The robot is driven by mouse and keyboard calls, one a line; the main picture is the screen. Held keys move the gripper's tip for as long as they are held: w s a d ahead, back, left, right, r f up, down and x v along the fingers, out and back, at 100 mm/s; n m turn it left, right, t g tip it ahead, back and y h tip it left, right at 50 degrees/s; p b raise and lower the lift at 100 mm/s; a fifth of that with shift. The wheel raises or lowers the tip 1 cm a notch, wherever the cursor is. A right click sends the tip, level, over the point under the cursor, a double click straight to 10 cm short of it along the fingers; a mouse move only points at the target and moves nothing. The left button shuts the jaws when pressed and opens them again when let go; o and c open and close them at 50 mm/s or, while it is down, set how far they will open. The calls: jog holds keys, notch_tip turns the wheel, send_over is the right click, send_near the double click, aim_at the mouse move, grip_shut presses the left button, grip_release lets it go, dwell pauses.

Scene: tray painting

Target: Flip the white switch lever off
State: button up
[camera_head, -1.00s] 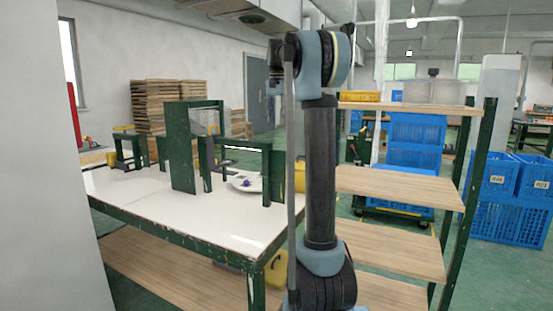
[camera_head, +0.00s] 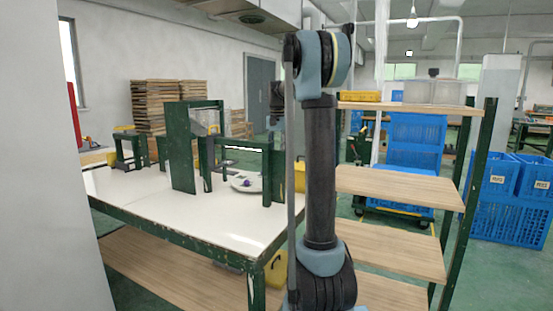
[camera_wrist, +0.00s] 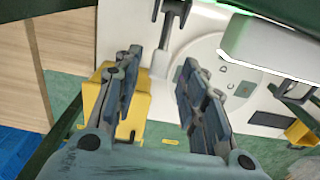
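My gripper (camera_wrist: 163,62) shows in the wrist view with its two grey-blue fingers spread and nothing between them. Beyond the fingers in the wrist view lies a white surface with a round plate (camera_wrist: 235,73) marked with dark letters, partly hidden by the right finger. A white bar-shaped body (camera_wrist: 275,47) with bright edges crosses the upper right. In the head view the gripper is hidden behind my arm.
A white-topped table (camera_head: 205,222) with green frames (camera_head: 180,148) stands left of my arm. A yellow box (camera_wrist: 132,105) lies beyond the left finger in the wrist view. Wooden shelves (camera_head: 400,185) and blue crates (camera_head: 418,130) stand to the right.

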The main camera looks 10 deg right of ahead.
jog(key=shift+f, duration=1.2)
jog(key=shift+c, duration=0.3)
